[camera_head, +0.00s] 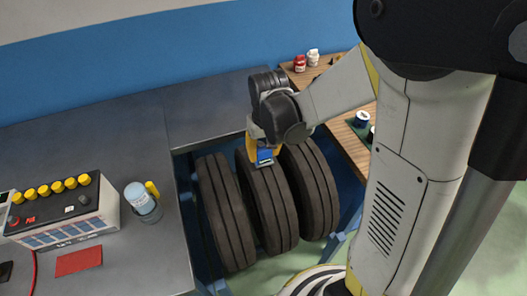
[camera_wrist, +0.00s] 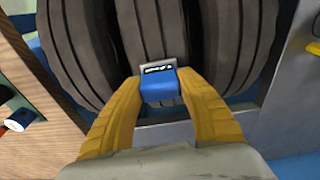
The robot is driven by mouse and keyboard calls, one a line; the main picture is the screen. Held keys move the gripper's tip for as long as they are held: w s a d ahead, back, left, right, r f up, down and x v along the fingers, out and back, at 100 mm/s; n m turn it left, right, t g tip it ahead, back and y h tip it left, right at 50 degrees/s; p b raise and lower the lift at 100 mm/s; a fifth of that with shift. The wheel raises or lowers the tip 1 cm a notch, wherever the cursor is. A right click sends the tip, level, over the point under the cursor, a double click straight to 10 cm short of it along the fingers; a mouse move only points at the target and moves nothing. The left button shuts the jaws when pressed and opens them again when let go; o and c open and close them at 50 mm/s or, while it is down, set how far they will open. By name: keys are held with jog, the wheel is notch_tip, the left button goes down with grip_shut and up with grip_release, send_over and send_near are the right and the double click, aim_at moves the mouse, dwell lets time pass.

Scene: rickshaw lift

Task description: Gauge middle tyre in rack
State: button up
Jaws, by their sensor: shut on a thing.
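Three black tyres stand upright side by side in a blue rack (camera_head: 187,190). The middle tyre (camera_head: 270,212) stands between the left tyre (camera_head: 225,210) and the right tyre (camera_head: 312,190). My gripper (camera_head: 262,157) has yellow fingers and is over the upper part of the middle tyre. In the wrist view my gripper (camera_wrist: 158,92) is shut on a small blue gauge (camera_wrist: 160,88) with a display at its top. The gauge (camera_head: 264,157) is against or just above the middle tyre's tread (camera_wrist: 150,40); I cannot tell whether they touch.
A grey bench (camera_head: 90,140) on the left bears a battery (camera_head: 65,215) with yellow caps, a jar (camera_head: 140,198) and a red cloth (camera_head: 78,260). A wooden bench (camera_head: 340,130) on the right holds red and white bottles (camera_head: 300,63) and small cans (camera_head: 361,119).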

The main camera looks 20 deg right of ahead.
jog(key=shift+f+b, duration=0.65)
dwell(1.7)
notch_tip(320, 180, up, 7)
jog(key=p, duration=0.5)
dwell(0.3)
